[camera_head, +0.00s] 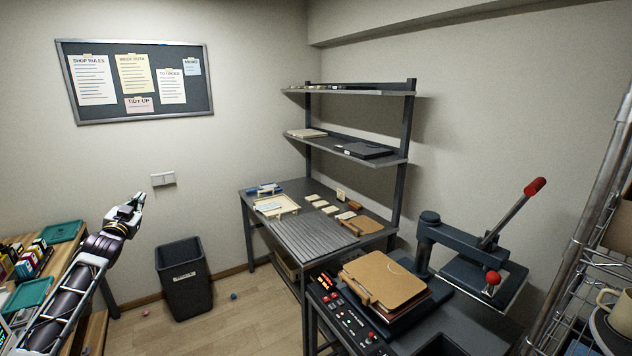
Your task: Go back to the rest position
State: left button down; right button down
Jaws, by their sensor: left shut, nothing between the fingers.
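My left gripper (137,203) is at the left of the head view, at the end of my left arm, which comes in from the lower left. It is shut and empty, raised above the floor between the wooden bench and the black bin. It touches nothing that I can see. My right gripper is not in view. A brown board (383,279) lies on the press base.
A black bin (183,280) stands on the floor near the left gripper. A wooden bench with green trays (63,232) is at the left. A dark table (318,234) with shelves is at the back. A wire rack with a mug (616,310) is at the right edge.

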pick_arm(q)
jog(key=s+d+f+g, duration=0.2)
jog(key=s+f, duration=0.2)
jog(key=f, duration=1.2)
jog(key=s+d+f+g+h, duration=0.1)
jog(key=s+d+f+g, duration=0.15)
jog(key=f, duration=1.25)
jog(key=s+d+f+g, duration=0.25)
jog(key=s+f, duration=0.25)
jog(key=f, duration=1.1)
jog(key=s+d+f+g+h, duration=0.1)
jog(key=s+d+f+g, duration=0.15)
jog(key=s+f, duration=0.75)
jog(key=s+d+f+g, duration=0.2)
jog(key=s+d+f, duration=0.2)
jog(key=s+f, duration=0.65)
jog(key=s+d+f+g, duration=0.2)
jog(key=s+d+f, duration=0.3)
jog(key=s, duration=0.8)
jog(key=s+d+f+g+h, duration=0.1)
jog(key=s+d+f, duration=0.5)
jog(key=s, duration=0.8)
jog(key=s+d+f+g, duration=0.3)
jog(key=s+d+f, duration=0.3)
jog(key=s, duration=0.8)
notch_tip(320, 180, down, 2)
jog(key=shift+s+f+n+h, duration=0.15)
jog(key=shift+f+n+h, duration=0.15)
jog(key=shift+h, duration=0.1)
jog(key=shift+g, duration=0.25)
